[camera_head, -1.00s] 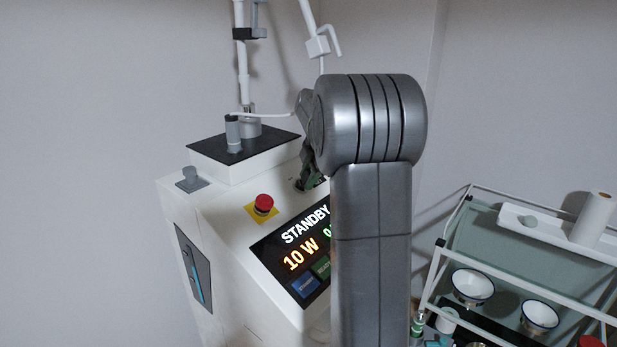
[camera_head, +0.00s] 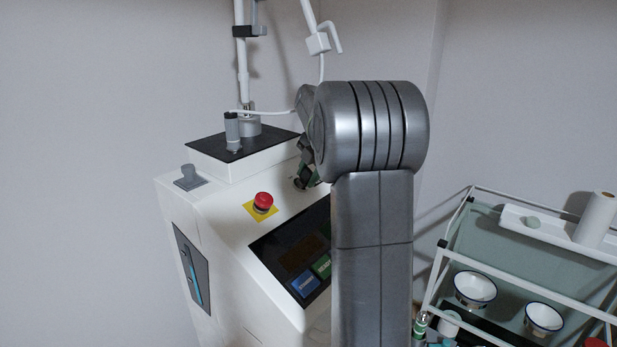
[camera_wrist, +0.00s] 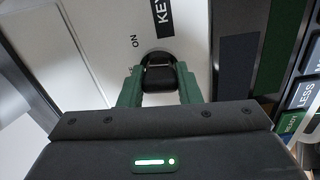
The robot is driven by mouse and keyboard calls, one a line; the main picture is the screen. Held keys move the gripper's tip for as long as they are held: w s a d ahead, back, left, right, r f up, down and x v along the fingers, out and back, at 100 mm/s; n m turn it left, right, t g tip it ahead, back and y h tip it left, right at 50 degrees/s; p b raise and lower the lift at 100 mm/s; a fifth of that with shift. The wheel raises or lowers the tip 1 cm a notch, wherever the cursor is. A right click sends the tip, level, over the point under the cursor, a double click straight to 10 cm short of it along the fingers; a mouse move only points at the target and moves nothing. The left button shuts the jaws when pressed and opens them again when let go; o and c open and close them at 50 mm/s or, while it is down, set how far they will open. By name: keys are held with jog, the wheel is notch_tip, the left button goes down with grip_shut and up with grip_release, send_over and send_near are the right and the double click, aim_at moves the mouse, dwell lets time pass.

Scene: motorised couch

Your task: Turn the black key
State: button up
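The black key (camera_wrist: 159,78) sits in a dark round keyhole on the white panel of the machine, below a black "KEY" label, in the wrist view. An "ON" marking is at its upper left, and another marking is partly hidden by a finger. My gripper (camera_wrist: 160,72) has its green fingers on both sides of the key, seemingly touching it and closed on it. In the head view my gripper (camera_head: 304,178) is at the machine's sloped top, mostly behind my arm, and the key is hidden there.
The white machine (camera_head: 225,215) has a red button (camera_head: 263,201) on a yellow base and a dark display (camera_head: 292,247) with blue and green buttons. A pole stands behind it. A trolley (camera_head: 510,255) with two bowls stands at the right.

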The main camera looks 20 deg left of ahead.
jog(key=o, duration=0.5)
jog(key=v, duration=1.4)
jog(key=shift+f, duration=0.1)
jog(key=x, duration=1.4)
jog(key=shift+m+p, duration=0.35)
jog(key=shift+m, duration=0.55)
